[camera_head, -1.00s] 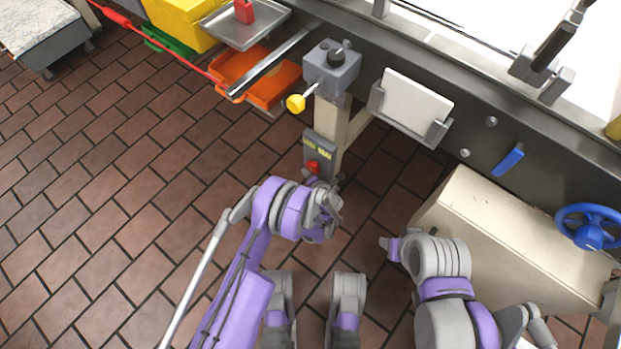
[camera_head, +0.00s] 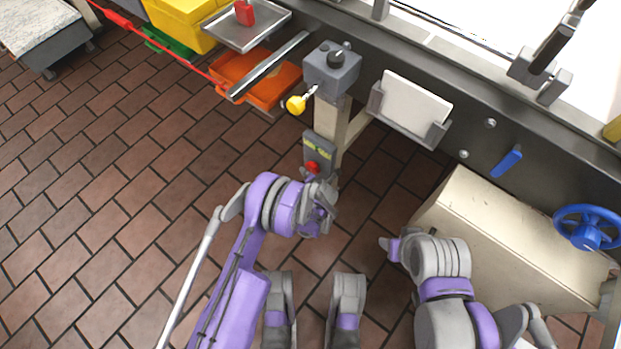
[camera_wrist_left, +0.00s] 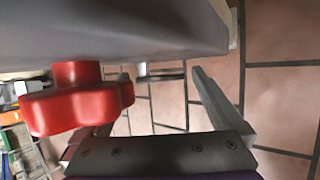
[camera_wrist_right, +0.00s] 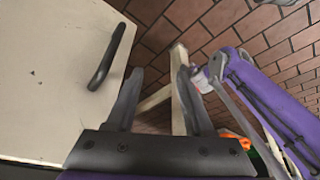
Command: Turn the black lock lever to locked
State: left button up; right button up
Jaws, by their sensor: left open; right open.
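My left gripper (camera_head: 325,192) is open just below the grey control box (camera_head: 318,148) on the post. In the left wrist view, a dark thin lever-like piece (camera_wrist_left: 160,73) under the box lies between the spread fingers (camera_wrist_left: 160,82); I cannot tell whether it is the lock lever or whether they touch it. A red knob (camera_wrist_left: 75,102) sits beside the left finger and also shows in the head view (camera_head: 313,167). My right gripper (camera_head: 388,245) is open and empty near the cream cabinet (camera_head: 515,235). Its fingers also show in the right wrist view (camera_wrist_right: 160,75).
A grey box with a black knob (camera_head: 337,58) and a yellow-tipped lever (camera_head: 297,104) tops the post. A black handle (camera_wrist_right: 107,57) is on the cream cabinet. A blue handwheel (camera_head: 588,230) stands at right.

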pick_arm(q)
jog(key=p+v, duration=0.2)
jog(key=v, duration=0.8)
jog(key=shift+s+r, duration=0.25)
jog(key=shift+d, duration=0.1)
